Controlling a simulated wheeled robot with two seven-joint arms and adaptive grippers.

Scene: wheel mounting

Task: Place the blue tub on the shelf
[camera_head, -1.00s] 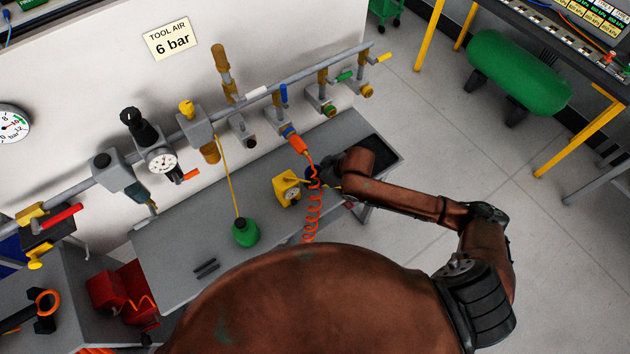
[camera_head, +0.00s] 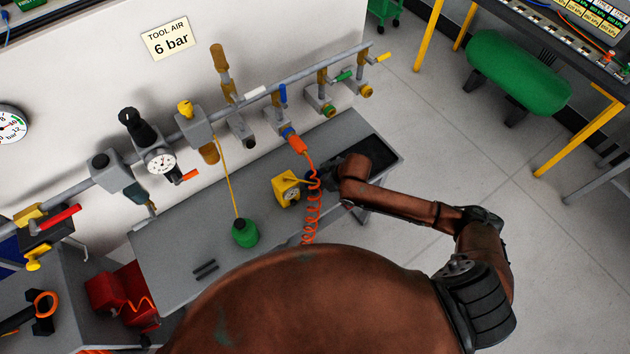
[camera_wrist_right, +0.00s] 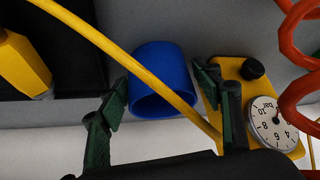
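The blue tub (camera_wrist_right: 165,58) shows in the right wrist view, its round rim facing the camera. A yellow hose (camera_wrist_right: 95,40) crosses in front of it. My right gripper (camera_wrist_right: 161,88) is open, with its dark green fingers apart on either side of the tub; I cannot tell whether they touch it. In the head view my right gripper (camera_head: 320,178) is low over the grey shelf (camera_head: 185,250), beside the yellow gauge box. There the tub is largely hidden or too small to make out. My left gripper is not in view.
The yellow gauge box (camera_head: 285,188) stands close by the gripper. A coiled orange hose (camera_head: 312,210) hangs alongside it. A green container (camera_head: 245,233) stands further left on the shelf. A dark panel (camera_head: 378,150) lies at the shelf's right end. Valves line the pipe (camera_head: 330,68) above.

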